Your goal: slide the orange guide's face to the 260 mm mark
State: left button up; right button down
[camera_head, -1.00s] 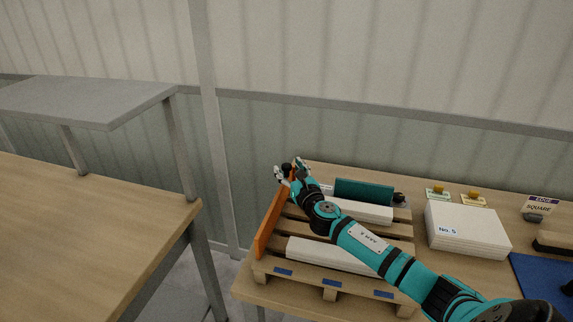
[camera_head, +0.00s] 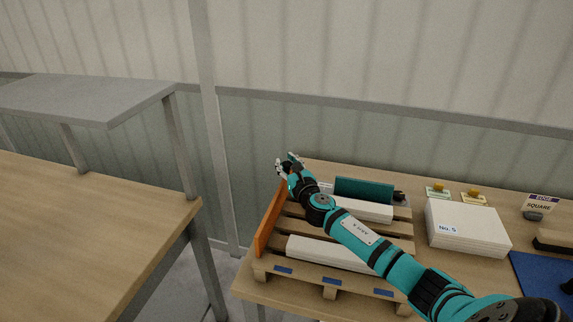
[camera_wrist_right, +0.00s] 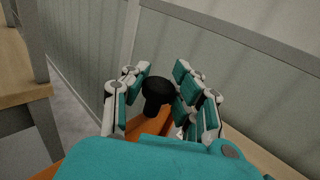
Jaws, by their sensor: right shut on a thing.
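The orange guide (camera_head: 268,225) is an upright board along the left side of a wooden pallet. It also shows in the right wrist view (camera_wrist_right: 150,127), with a black knob (camera_wrist_right: 157,92) standing on it. My right gripper (camera_head: 287,163) is at the guide's far end. In the wrist view my right gripper's fingers (camera_wrist_right: 161,76) are on both sides of the knob, shut on it. In the head view the fingers hide the knob. No scale or 260 mm mark can be read. My left gripper is in neither view.
The pallet (camera_head: 330,283) carries white bars (camera_head: 330,252) and a teal block (camera_head: 363,190). A white stack (camera_head: 466,229) labelled No. 5, yellow-knobbed pieces (camera_head: 474,197) and a blue mat (camera_head: 540,280) are to the right. An empty-looking table (camera_head: 80,235) stands left across a gap.

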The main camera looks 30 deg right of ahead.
jog(key=shift+f, duration=0.1)
jog(key=shift+d, duration=0.1)
jog(key=s+d, duration=0.2)
jog(key=s, duration=0.1)
jog(key=shift+s+d+f, duration=0.1)
jog(key=shift+s+d, duration=0.15)
jog(key=shift+d, duration=0.05)
jog(key=c, duration=1.2)
grip_release()
jog(key=shift+a, duration=0.2)
jog(key=shift+c, duration=0.2)
jog(key=shift+o, duration=1.2)
jog(key=shift+d, duration=0.15)
